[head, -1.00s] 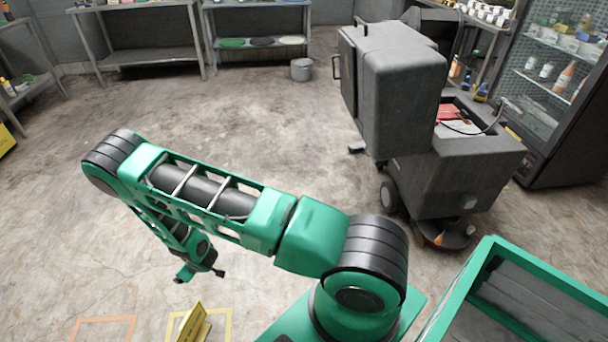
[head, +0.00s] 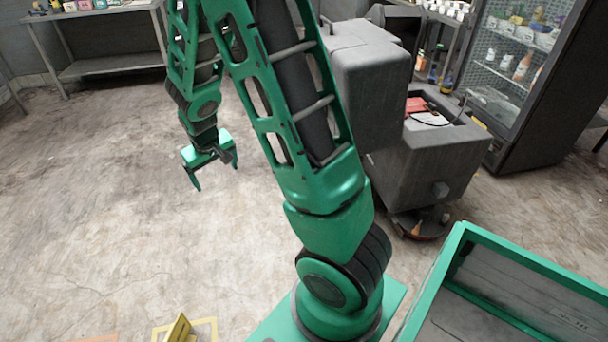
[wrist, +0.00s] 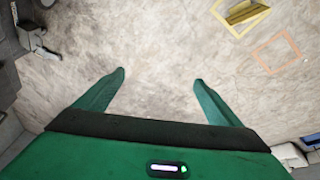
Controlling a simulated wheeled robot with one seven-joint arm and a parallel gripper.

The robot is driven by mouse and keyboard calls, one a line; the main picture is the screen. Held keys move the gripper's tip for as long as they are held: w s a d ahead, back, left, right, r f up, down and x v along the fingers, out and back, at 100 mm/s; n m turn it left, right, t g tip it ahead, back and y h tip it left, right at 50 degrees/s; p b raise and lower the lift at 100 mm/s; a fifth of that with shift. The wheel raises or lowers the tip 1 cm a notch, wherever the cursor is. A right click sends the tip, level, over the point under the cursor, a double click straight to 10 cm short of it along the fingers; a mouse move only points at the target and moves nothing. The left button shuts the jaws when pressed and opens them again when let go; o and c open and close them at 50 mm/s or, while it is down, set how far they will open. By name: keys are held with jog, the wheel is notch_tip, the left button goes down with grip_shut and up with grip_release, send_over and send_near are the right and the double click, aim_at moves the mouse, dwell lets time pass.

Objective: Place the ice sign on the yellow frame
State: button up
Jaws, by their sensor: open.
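The yellow sign (head: 179,328) stands tilted up at the bottom of the head view, on the floor within the yellow frame (head: 211,326). The sign (wrist: 241,12) and the yellow frame (wrist: 236,33) also show at the top of the wrist view. Any marking on the sign is too small to read. My gripper (head: 212,172) is open and empty above bare floor, apart from the sign. Its two spread fingers (wrist: 158,85) show in the wrist view with nothing between them.
An orange frame (wrist: 278,53) lies on the floor beside the yellow one. A dark grey floor machine (head: 430,160) stands right of my arm. A green-rimmed bin (head: 440,275) is at the lower right. A shelf table (head: 100,65) stands at the back left. The floor at left is clear.

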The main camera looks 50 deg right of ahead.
jog(key=s+d+r+m+g, duration=0.1)
jog(key=s+d+r, duration=0.1)
jog(key=s+r, duration=0.45)
jog(key=s+d+r+m+g, duration=0.1)
jog(key=s+d+r+m, duration=0.2)
jog(key=s, duration=0.6)
jog(key=s+a+r+y, duration=0.1)
jog(key=s+r, duration=0.2)
jog(key=s, duration=0.5)
jog(key=s+a+r+g+y, duration=0.1)
jog(key=s+r, duration=0.2)
jog(key=s, duration=0.6)
jog(key=shift+a, duration=0.3)
